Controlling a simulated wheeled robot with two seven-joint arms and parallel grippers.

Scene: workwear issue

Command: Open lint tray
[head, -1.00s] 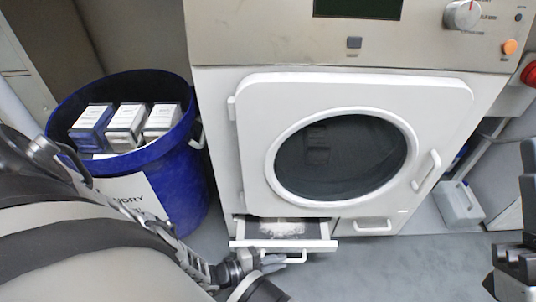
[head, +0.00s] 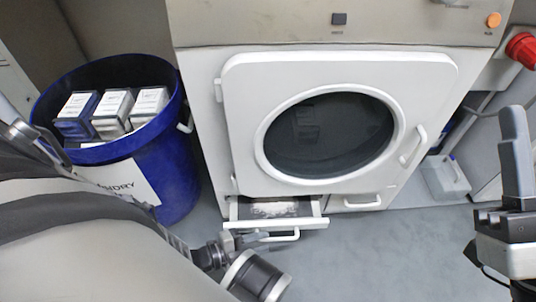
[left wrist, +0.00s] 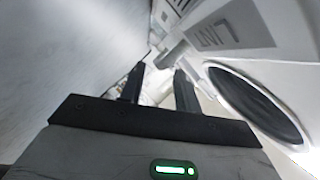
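The lint tray (head: 275,223) is a shallow drawer at the lower left of the white dryer (head: 232,130). It stands pulled out, with pale lint (head: 272,209) inside. Its white bar handle (head: 284,237) sits on the front. My left gripper (head: 243,238) is low in front of the tray, close to the handle's left end; contact is unclear. In the left wrist view its two dark fingers (left wrist: 158,86) are apart, with no object clearly held between them. My right gripper (head: 505,190) is at the right edge, away from the dryer and partly cut off.
A blue laundry bin (head: 180,170) with several boxes (head: 112,108) stands left of the dryer. A second white handle (head: 362,203) is right of the tray. The round door (head: 240,85) is shut. A pale container (head: 446,178) stands at right. The floor in front is clear.

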